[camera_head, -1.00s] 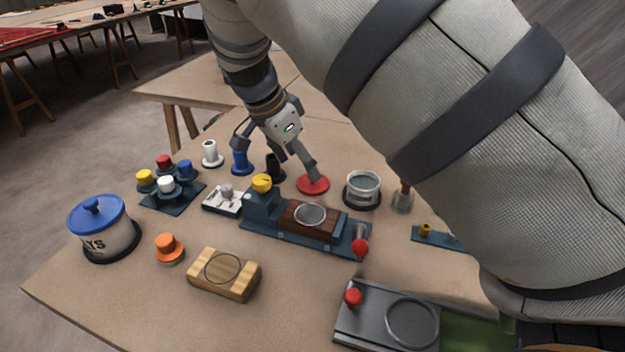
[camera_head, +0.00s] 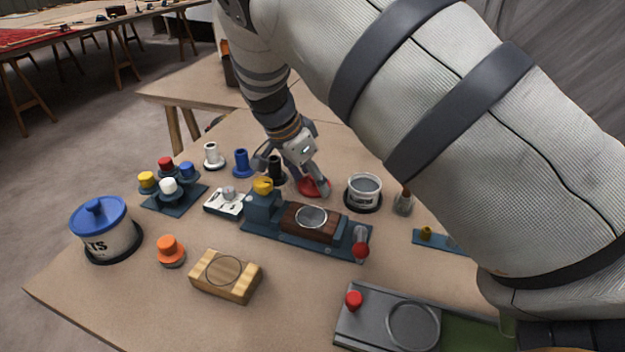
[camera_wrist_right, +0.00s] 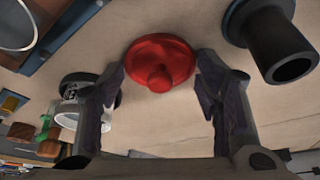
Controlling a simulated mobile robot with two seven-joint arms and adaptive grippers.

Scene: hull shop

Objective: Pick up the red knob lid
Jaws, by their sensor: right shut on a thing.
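The red knob lid (camera_head: 314,188) is a round red disc with a knob, near the back of the table in the head view, partly hidden by my right gripper (camera_head: 310,180). In the right wrist view the lid (camera_wrist_right: 160,58) sits between the two fingertips of the right gripper (camera_wrist_right: 161,72), its knob facing the camera. The right gripper is shut on the lid, with a finger at either side of the disc. In the head view the lid looks slightly tilted; whether it is clear of the table I cannot tell. My left gripper is not in view.
A grey open can (camera_head: 363,188) stands just right of the lid. A black spool (camera_head: 276,168) and blue spool (camera_head: 241,162) stand to its left. A blue fixture with a wooden block (camera_head: 311,232) lies in front. A blue-lidded pot (camera_head: 105,240) stands far left.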

